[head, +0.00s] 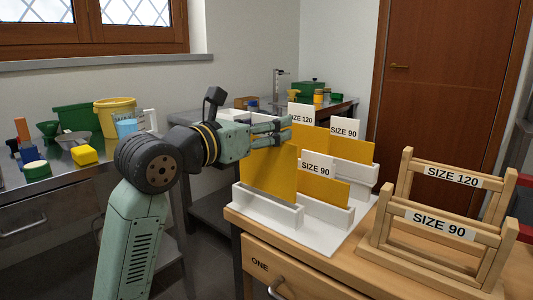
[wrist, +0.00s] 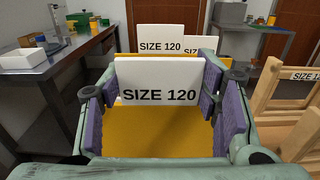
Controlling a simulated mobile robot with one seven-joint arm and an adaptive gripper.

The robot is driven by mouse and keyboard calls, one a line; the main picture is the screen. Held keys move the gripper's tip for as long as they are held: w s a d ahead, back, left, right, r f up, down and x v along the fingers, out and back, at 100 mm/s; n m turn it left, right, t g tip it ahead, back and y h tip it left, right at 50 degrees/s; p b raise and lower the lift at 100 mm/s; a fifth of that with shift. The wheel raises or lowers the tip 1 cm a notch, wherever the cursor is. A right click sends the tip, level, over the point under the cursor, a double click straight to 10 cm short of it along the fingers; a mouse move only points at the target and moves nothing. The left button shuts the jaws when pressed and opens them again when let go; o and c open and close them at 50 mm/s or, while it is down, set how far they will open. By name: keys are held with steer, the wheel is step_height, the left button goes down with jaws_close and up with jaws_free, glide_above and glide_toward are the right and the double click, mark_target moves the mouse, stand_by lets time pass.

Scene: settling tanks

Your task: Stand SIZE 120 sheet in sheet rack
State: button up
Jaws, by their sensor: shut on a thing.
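My gripper (head: 278,131) is shut on the top of a yellow sheet (head: 268,175) at the front left of the white holder. In the wrist view its purple-padded fingers (wrist: 165,100) flank this sheet's white SIZE 120 label (wrist: 158,82). The sheet is upright, and its lower edge is hidden behind the holder's front wall (head: 262,213); I cannot tell whether it is lifted. The wooden sheet rack (head: 403,172) stands at the right, with SIZE 120 (head: 452,177) on its back rail and SIZE 90 (head: 441,224) on its front rail.
Other yellow sheets stand close by: a SIZE 90 one (head: 325,187) beside mine, and a SIZE 120 (head: 301,115) and a SIZE 90 (head: 344,128) behind. A narrow wooden tabletop strip (head: 352,245) is clear between holder and rack. A cluttered metal bench (head: 50,182) stands left.

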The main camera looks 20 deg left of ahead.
mark_target(265, 150)
steer(key=shift+f, duration=2.05)
steer(key=shift+f+b, duration=0.35)
steer(key=o, duration=1.3)
steer(key=shift+r, duration=0.15)
steer(key=shift+c, duration=0.2)
steer(key=v, duration=1.2)
steer(key=shift+r+b, duration=0.25)
steer(key=shift+b, duration=0.15)
